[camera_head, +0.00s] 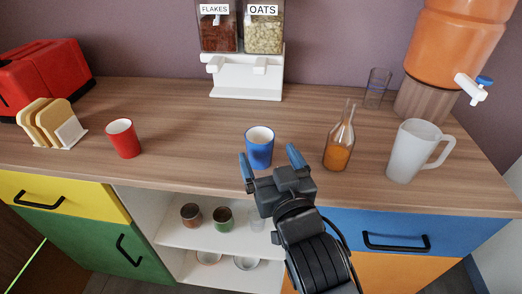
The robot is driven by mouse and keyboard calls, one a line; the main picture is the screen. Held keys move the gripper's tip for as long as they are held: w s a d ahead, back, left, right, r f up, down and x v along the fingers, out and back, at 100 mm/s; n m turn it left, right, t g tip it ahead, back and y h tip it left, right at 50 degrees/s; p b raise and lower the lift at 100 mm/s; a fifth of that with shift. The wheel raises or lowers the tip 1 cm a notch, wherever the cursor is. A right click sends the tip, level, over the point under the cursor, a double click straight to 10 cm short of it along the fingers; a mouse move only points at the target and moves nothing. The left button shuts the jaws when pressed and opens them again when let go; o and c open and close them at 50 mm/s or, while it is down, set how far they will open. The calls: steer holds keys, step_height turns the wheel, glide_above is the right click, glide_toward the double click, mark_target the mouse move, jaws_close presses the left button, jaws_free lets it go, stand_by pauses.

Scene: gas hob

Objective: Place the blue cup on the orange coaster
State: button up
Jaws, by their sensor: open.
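The blue cup (259,149) stands upright on the wooden counter, left of the glass carafe. Its white inside shows at the top. My gripper (270,163) is open, its blue-tipped fingers pointing toward the cup from the front edge of the counter. One fingertip appears near the cup's lower left side and the other off to its right. I cannot tell whether either touches the cup. Nothing is held. I cannot make out an orange coaster in this view.
A carafe with orange liquid (339,143) and a white jug (414,151) stand to the right. A red cup (123,138), toast rack (54,124) and red toaster (42,76) are left. A white dispenser stand (246,78) is behind. Counter between the two cups is clear.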

mark_target(264, 151)
steer(key=shift+a+x, duration=0.2)
steer(key=shift+x, duration=2.55)
steer(key=shift+r, duration=0.1)
steer(key=shift+c, duration=0.4)
